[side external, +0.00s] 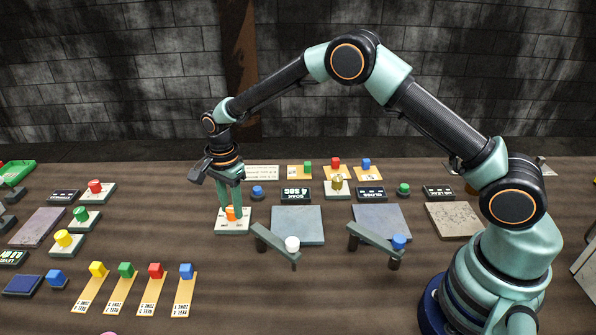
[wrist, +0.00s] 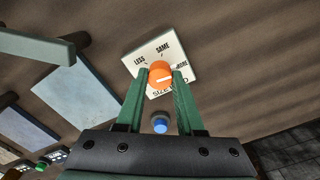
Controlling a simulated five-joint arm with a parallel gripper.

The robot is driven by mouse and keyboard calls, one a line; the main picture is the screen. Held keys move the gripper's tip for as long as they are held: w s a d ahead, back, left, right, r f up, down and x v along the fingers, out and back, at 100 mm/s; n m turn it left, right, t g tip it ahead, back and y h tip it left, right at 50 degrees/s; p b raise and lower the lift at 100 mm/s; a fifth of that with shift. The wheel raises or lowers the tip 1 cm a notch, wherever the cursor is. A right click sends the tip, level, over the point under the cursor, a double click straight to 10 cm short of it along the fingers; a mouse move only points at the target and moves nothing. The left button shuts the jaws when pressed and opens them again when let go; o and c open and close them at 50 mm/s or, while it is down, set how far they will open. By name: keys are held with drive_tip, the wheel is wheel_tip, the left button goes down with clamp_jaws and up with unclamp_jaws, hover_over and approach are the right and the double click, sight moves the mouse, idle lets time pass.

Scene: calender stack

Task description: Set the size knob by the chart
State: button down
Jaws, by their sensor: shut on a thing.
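The size knob (wrist: 160,73) is orange with a white pointer line. It stands on a white plate (wrist: 141,54) marked LESS, SAME and MORE. In the wrist view its white line lies toward the MORE side. My gripper (wrist: 161,76) has its two green fingers shut on the knob, one on each side. In the side view the gripper (side external: 231,207) points down over the plate (side external: 233,228), and the orange knob (side external: 231,213) shows between the fingertips. A pale card with text (side external: 262,172) stands behind; I cannot read it or tell whether it is the chart.
A blue button (side external: 257,191) sits just right of the gripper, near a grey pad (side external: 297,225). A raised bar with a white knob (side external: 292,244) stands in front. Coloured pegs on labelled strips (side external: 125,289) lie front left. Bare table lies left of the plate.

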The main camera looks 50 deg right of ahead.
sight(231, 209)
drive_tip(key=shift+r+m, duration=0.1)
drive_tip(key=shift+m, duration=0.5)
drive_tip(key=c, duration=0.5)
unclamp_jaws()
drive_tip(key=shift+c, duration=0.2)
wheel_tip(231, 209, up, 12)
